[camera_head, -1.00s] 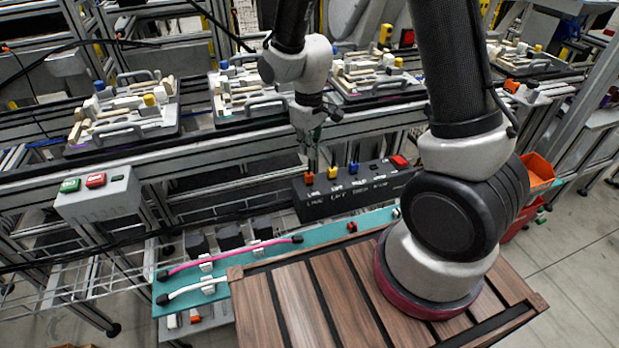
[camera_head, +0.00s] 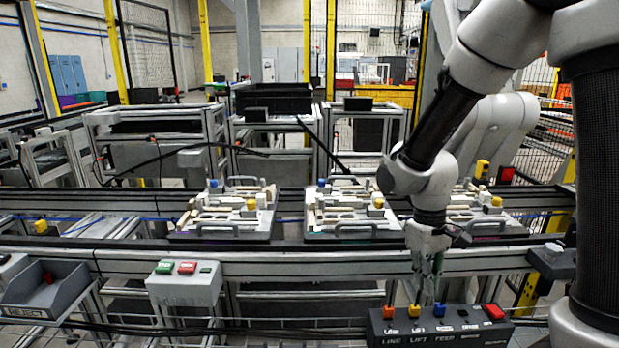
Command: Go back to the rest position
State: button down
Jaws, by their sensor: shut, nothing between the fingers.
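My gripper (camera_head: 427,292) points down in front of the conveyor, at the right of the view. Its fingers are shut and hold nothing. The fingertips are just above or behind the yellow and blue buttons of a black button box (camera_head: 400,337). I cannot tell whether they touch anything. The box carries an orange button (camera_head: 388,312), a yellow button (camera_head: 414,311), a blue button (camera_head: 439,310) and a red button (camera_head: 494,312). My arm reaches down from the upper right.
Pallet fixtures with parts, such as the left one (camera_head: 230,213) and the middle one (camera_head: 352,212), stand on the conveyor behind my gripper. A grey box (camera_head: 184,288) with green and red buttons and a grey bin (camera_head: 47,293) are at the left. Yellow posts and fencing stand behind.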

jog(key=s+d+r+m+t, duration=0.2)
jog(key=s+d+r, duration=0.3)
jog(key=r, duration=0.4)
jog(key=s+d+r+m+t, duration=0.2)
jog(key=s+d+r+t, duration=0.2)
jog(key=r, duration=0.6)
jog(key=shift+s+d+r+y, duration=0.15)
jog(key=shift+s+d+y, duration=0.15)
jog(key=shift+s+d, duration=0.75)
